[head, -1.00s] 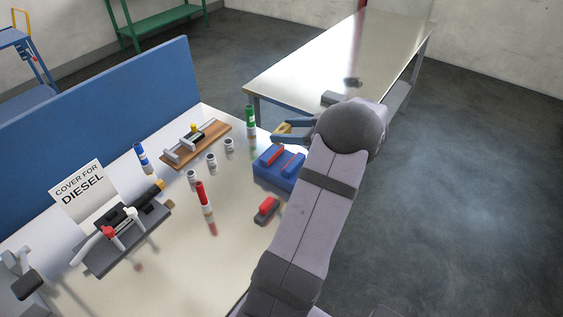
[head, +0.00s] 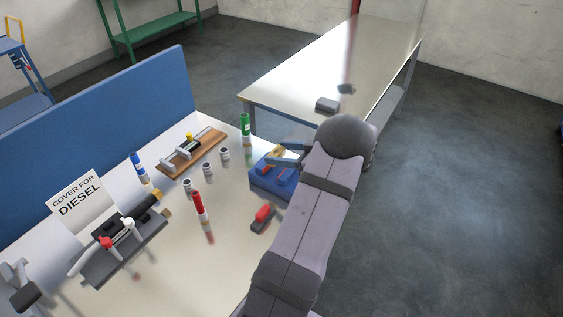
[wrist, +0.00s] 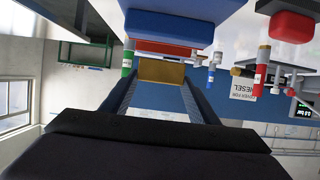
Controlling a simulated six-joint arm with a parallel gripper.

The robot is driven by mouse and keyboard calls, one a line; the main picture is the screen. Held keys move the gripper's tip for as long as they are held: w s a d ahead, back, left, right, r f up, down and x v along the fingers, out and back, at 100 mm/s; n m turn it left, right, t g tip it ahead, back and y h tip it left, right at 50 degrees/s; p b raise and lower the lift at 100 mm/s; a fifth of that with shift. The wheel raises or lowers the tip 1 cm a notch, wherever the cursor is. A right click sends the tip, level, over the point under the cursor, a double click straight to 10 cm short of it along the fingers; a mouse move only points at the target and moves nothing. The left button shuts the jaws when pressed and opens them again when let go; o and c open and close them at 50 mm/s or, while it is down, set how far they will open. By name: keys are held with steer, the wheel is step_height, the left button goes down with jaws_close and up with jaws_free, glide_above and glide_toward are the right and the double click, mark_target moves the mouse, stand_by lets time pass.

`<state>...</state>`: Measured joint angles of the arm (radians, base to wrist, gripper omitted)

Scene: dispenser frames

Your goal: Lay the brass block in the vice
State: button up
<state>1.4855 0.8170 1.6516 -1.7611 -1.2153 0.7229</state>
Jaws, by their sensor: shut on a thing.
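The brass block (head: 277,152) is pinched between the blue fingers of my gripper (head: 283,153) in the head view. The wrist view shows the block (wrist: 162,72) between the fingertips. The vice (head: 270,184) is a blue body with red jaws on the near table; my arm hides its right side. In the head view the block appears above the far part of the vice. In the wrist view, which looks upside down, the vice (wrist: 185,22) is just beyond the block, its red jaw edge (wrist: 165,49) close to it. I cannot tell whether they touch.
A red-and-grey tool (head: 262,218) lies in front of the vice. A green marker (head: 245,126) stands behind, a red one (head: 199,205) to the left. Several small cups (head: 208,169) stand near a wooden board (head: 199,152). A blue panel (head: 90,115) edges the table.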

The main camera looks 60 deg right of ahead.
steer(key=shift+f+p, duration=0.5)
steer(key=shift+f, duration=1.5)
steer(key=shift+f, duration=0.2)
steer(key=o, duration=1.5)
steer(key=shift+c, duration=0.2)
steer(key=shift+r, duration=0.15)
steer(key=b+v, duration=0.3)
steer(key=v, duration=0.9)
steer(key=shift+r, duration=0.1)
